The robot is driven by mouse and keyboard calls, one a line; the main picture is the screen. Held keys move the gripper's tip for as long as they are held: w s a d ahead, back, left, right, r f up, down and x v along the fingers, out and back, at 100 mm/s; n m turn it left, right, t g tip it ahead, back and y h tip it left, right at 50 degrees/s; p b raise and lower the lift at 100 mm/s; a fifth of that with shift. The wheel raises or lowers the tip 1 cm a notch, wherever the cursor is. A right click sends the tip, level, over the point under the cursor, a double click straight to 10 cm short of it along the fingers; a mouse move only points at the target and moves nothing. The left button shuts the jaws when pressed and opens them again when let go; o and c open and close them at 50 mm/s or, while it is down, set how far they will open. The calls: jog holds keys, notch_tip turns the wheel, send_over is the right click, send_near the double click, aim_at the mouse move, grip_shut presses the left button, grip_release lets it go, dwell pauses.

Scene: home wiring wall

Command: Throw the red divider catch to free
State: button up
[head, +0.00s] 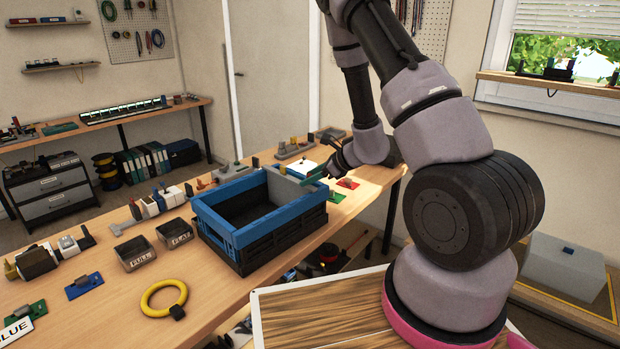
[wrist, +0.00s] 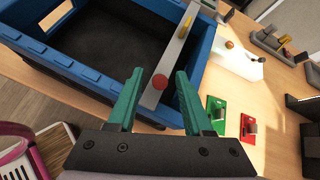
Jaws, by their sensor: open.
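The red divider catch (wrist: 160,82) is a small round red knob near the near end of the grey divider (wrist: 172,55). The divider runs along one side of the blue-rimmed crate (head: 225,232). My gripper (wrist: 159,76) has green fingers, spread apart and empty. In the wrist view the red catch shows between the two fingertips; whether they touch it cannot be told. In the head view my gripper (head: 318,174) is at the crate's far right corner, and the red catch is not made out there. A yellow piece (wrist: 187,24) sits farther along the divider.
A green plate (wrist: 217,113) and a red plate (wrist: 247,127), each with a small fitting, lie on the bench beside the crate. Two small dark trays (head: 135,254) and a yellow ring (head: 163,297) lie left of the crate.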

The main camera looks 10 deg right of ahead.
jog(key=v, duration=1)
jog(key=shift+s+d, duration=0.15)
jog(key=shift+s, duration=0.05)
jog(key=s+a+r+n+g+y, duration=0.1)
jog(key=s+a+r+n, duration=0.2)
jog(key=r, duration=0.2)
jog(key=s+a+r+n+g+y, duration=0.1)
jog(key=s+a+r+n, duration=0.1)
jog(key=s+r+n, duration=0.3)
jog(key=s+a+r+n+g, duration=0.2)
jog(key=a+r, duration=0.1)
jog(key=r, duration=0.3)
jog(key=s+d+r+n+t+h, duration=0.2)
jog(key=s+d+r+n+h, duration=0.1)
jog(key=s+r+n, duration=0.2)
jog(key=s+d+r+n+t+h, duration=0.1)
jog(key=s+d+r+n+h, duration=0.2)
jog(key=s+r+n+h, duration=0.1)
notch_tip(320, 180, up, 4)
jog(key=shift+s+f+n+t, duration=0.2)
jog(key=shift+s+n+t, duration=0.3)
jog(key=shift+s, duration=0.55)
